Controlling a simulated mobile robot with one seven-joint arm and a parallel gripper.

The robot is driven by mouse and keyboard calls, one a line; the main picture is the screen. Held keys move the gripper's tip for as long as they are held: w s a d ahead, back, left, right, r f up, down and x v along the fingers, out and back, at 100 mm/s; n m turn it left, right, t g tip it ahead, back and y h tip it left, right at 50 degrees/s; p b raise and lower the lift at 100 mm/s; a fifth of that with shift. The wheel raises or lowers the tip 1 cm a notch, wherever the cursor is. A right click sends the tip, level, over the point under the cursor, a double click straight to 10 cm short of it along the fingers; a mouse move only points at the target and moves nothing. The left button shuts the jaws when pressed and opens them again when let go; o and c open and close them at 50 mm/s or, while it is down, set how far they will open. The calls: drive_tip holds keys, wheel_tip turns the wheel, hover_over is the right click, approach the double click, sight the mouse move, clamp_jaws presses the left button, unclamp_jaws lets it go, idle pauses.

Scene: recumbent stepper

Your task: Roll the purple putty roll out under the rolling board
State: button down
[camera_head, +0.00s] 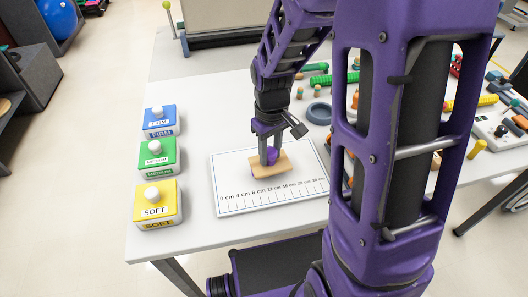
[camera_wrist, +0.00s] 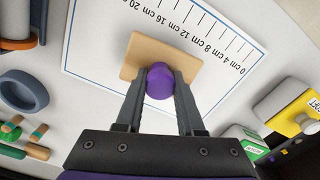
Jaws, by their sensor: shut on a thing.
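The rolling board (camera_head: 256,170) is a small tan wooden slab over the white measuring mat; it also shows in the wrist view (camera_wrist: 145,50). A round purple knob (camera_wrist: 160,80) stands on the board's top. My gripper (camera_head: 269,157) points down and is shut on this knob, one finger on each side; its fingers also show in the wrist view (camera_wrist: 160,92). No separate purple putty roll shows in either view; the space under the board is hidden. I cannot tell whether the board touches the mat or something beneath it.
The mat (camera_head: 228,193) has a centimetre scale along its near edge. Blue (camera_head: 158,122), green (camera_head: 157,155) and yellow (camera_head: 155,203) tubs stand to its left. A grey-blue ring (camera_head: 319,113) and several therapy tools lie behind and right. My arm hides part of the table.

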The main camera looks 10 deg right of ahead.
drive_tip(key=shift+d, duration=0.7)
wheel_tip(320, 180, up, 7)
drive_tip(key=p, duration=0.6)
drive_tip(key=shift+r, duration=0.1)
